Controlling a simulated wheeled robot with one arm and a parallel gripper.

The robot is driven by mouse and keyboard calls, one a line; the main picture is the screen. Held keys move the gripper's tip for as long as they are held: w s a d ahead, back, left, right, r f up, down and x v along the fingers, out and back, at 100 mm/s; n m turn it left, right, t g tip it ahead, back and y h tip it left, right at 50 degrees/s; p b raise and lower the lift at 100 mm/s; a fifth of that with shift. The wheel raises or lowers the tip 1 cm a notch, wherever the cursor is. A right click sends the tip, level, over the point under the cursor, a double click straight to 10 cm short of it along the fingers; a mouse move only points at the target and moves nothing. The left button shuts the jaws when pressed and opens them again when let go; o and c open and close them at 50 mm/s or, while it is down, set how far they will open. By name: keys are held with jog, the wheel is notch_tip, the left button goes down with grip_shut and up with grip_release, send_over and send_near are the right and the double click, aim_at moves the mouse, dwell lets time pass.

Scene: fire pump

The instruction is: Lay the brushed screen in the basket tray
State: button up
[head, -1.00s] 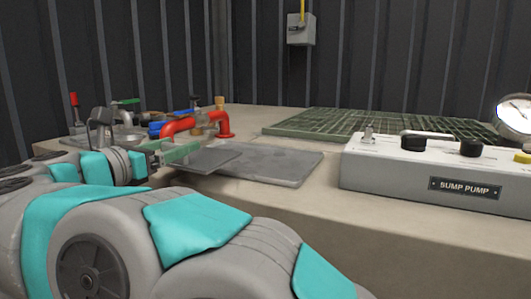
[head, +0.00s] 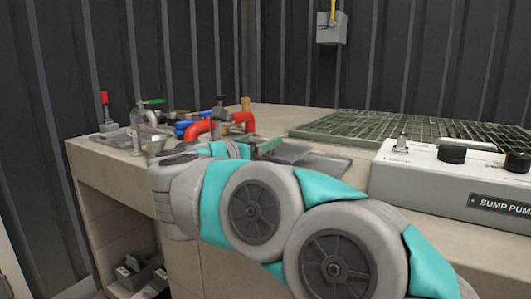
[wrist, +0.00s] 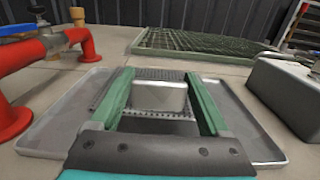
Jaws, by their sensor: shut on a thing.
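My gripper (wrist: 160,78) has green fingers and is shut on the screen, a grey metal piece with a perforated plate (wrist: 157,125) and a paler raised block (wrist: 160,97) between the fingers. The grey shallow tray with a low rim (wrist: 48,138) lies beneath it on the bench. In the head view, the screen (head: 287,152) overlaps the left part of the tray (head: 333,165); my arm hides part of both. The screen looks roughly level. I cannot tell whether it touches the tray floor.
Red pipework (head: 215,126) stands left of the tray. A green grating (head: 400,128) lies behind it. The grey sump pump box (head: 455,185) stands to the right.

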aim_at(265, 154)
jog(key=shift+w+d, duration=0.5)
jog(key=shift+d, duration=0.1)
jog(key=shift+f, duration=1.8)
jog(key=shift+f, duration=0.2)
jog(key=o, duration=1.5)
jog(key=shift+r, duration=0.2)
jog(key=b+v, duration=0.1)
jog(key=v, duration=1.1)
